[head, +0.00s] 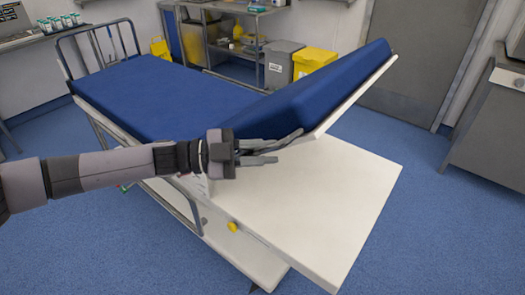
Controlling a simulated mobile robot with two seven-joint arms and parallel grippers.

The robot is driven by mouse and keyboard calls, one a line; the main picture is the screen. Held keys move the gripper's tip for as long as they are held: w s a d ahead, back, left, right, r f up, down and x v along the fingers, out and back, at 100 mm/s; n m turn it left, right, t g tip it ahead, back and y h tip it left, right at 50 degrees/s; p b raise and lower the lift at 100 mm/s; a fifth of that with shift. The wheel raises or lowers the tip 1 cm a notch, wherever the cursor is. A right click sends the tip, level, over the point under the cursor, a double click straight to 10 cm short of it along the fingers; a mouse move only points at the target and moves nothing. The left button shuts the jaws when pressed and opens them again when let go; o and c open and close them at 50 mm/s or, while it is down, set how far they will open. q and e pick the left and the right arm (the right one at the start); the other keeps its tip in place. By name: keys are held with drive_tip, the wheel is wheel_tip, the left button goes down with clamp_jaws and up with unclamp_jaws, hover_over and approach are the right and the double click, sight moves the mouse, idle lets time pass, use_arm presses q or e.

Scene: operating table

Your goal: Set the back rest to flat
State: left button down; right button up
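The operating table has a long blue padded section (165,95) lying flat. Its blue back rest (320,88) is tilted up, with its raised end toward the upper right. The white underside panel (355,97) of the back rest shows along its right edge. A white flat base board (310,195) lies bare below the raised back rest. My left gripper (272,152) is at the near lower edge of the back rest, above the white board. Its fingers look apart, and I cannot tell whether they touch the back rest. My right gripper is not in view.
A metal rail (98,45) stands at the table's far left end. A yellow knob (232,226) is on the near side. A grey bin (283,62) and a yellow bin (313,61) stand behind. A grey cabinet (490,135) is at right. Blue floor is clear in front.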

use_arm(q)
drive_tip(key=s+d+f+m+y+b, duration=0.1)
drive_tip(key=s+d+f+b, duration=0.1)
drive_tip(key=f, duration=0.8)
drive_tip(key=s+d+f+m+y+b, duration=0.1)
drive_tip(key=s+d+f+y+b, duration=0.1)
drive_tip(key=f, duration=0.8)
drive_tip(key=s+d+f+m+y+b, duration=0.2)
drive_tip(key=d+f, duration=0.4)
drive_tip(key=f, duration=0.4)
drive_tip(key=shift+s+d+f+t+b, duration=0.1)
drive_tip(key=shift+s+t+b, duration=0.3)
drive_tip(key=shift+s+b, duration=0.5)
drive_tip(key=shift+w, duration=0.15)
drive_tip(key=c, duration=1.4)
unclamp_jaws()
drive_tip(key=shift+p+v, duration=0.6)
drive_tip(key=shift+v, duration=3.05)
